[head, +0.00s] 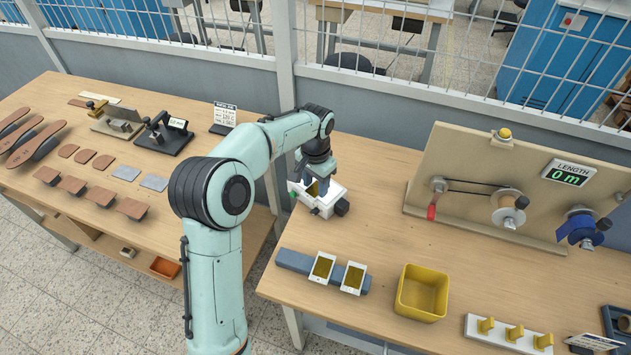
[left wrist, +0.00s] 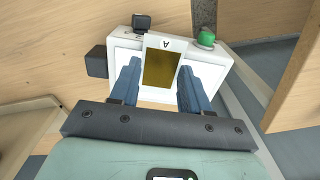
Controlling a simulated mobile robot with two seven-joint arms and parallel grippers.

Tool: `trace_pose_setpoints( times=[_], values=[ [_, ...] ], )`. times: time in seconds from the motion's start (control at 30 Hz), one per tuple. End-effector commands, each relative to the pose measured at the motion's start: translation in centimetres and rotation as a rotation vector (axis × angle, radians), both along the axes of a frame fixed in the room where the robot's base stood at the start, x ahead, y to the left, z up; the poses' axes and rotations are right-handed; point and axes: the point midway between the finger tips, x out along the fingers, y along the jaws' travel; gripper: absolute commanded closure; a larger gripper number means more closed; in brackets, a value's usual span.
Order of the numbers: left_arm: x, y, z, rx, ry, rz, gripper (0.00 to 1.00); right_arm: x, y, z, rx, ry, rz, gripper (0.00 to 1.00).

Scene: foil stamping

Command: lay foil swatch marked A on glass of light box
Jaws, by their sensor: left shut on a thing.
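My left gripper (head: 316,180) is shut on the foil swatch marked A, a white card with a gold patch, which also shows in the left wrist view (left wrist: 160,68). The blue fingers (left wrist: 159,88) grip its side edges. The swatch is over the white light box (head: 328,205), which has a green button (left wrist: 206,38) and black knobs. The swatch and fingers hide much of its top. I cannot tell whether the swatch touches the glass. My right gripper is not in view.
Two more gold swatches (head: 322,268) (head: 353,278) lie on a blue-grey bar (head: 295,261) in front. A yellow bin (head: 422,293) stands to their right. A panel with spools (head: 470,170) stands at the back right. The table between bin and panel is clear.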

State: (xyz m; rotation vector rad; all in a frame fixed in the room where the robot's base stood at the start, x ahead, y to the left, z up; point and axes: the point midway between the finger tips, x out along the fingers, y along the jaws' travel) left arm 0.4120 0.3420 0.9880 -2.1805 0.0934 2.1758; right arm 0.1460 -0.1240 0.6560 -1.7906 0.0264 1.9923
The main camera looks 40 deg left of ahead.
Motion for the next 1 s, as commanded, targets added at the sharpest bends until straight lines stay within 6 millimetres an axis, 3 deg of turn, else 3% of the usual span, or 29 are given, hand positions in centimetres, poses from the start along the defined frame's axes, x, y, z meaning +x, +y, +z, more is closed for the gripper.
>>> trace_pose_setpoints(
  times=[0.07, 0.1, 0.17, 0.57, 1.0],
  values=[
    [0.0, 0.0, 0.0, 0.0, 0.0, 0.0, 0.82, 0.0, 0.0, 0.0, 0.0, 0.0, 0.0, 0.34],
    [0.0, 0.0, 0.0, 0.0, 0.0, 0.0, 0.41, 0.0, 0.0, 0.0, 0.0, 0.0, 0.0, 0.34],
    [0.0, 0.0, 0.0, 0.0, 0.0, 0.0, 0.24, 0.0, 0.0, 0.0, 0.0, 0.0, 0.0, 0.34],
    [0.1, 0.0, 0.9, 0.001, -0.002, 0.0, 0.24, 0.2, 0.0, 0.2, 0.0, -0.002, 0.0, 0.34],
    [0.2, 0.0, 10.2, 0.0, -0.006, 0.001, 0.24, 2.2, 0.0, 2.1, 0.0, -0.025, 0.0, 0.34]
  ],
)
